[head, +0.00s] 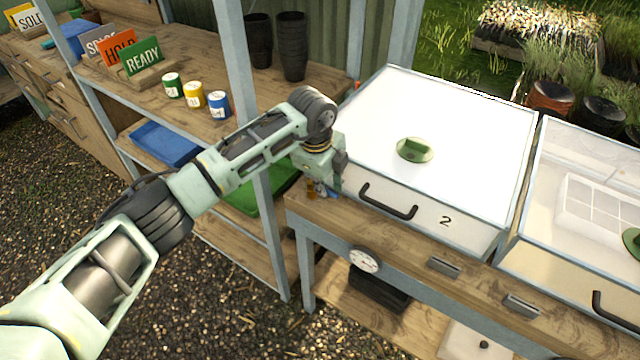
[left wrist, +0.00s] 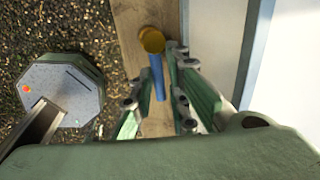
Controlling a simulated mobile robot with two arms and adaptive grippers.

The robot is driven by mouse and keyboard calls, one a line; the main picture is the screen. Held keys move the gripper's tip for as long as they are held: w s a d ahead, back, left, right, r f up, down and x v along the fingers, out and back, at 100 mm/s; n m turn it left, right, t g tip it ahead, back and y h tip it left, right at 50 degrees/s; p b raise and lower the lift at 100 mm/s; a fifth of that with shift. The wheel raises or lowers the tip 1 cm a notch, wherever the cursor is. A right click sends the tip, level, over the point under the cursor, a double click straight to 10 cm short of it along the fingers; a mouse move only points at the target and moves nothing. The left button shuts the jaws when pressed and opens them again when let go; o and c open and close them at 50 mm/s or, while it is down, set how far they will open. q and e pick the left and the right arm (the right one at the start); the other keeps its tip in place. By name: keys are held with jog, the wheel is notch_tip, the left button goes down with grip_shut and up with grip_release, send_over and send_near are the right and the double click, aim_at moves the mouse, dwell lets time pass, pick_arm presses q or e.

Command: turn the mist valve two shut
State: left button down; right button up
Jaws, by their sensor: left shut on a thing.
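Mist valve two is a small brass fitting (head: 311,188) with a blue lever (head: 322,190), at the left end of the wooden bench beside the cabinet marked 2. In the left wrist view the round brass top (left wrist: 152,40) shows with the blue lever (left wrist: 157,80) running from it down the picture between my fingers. My left gripper (head: 331,184) is low over this bench end and shut on the blue lever. Its fingers (left wrist: 155,88) stand on both sides of the lever. The lever's lower end is partly hidden. My right gripper is not in view.
The white-lidded cabinet 2 (head: 470,120) with its black handle (head: 388,204) stands close right of my gripper. A shelf post (head: 240,80) rises beside my left arm. A dial (head: 364,260) hangs on the bench front. Labelled pots (head: 193,96) stand on the shelf behind.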

pick_arm(q)
jog(key=shift+s+a+f, duration=0.2)
jog(key=shift+a+f, duration=0.05)
jog(key=shift+f, duration=0.1)
jog(key=c, duration=1.9)
grip_release()
jog(key=shift+s+r, duration=0.1)
jog(key=shift+s, duration=0.05)
jog(key=shift+o, duration=0.2)
jog(key=shift+r, duration=0.1)
jog(key=shift+r, duration=0.45)
jog(key=v, duration=1.1)
jog(key=shift+r, duration=0.1)
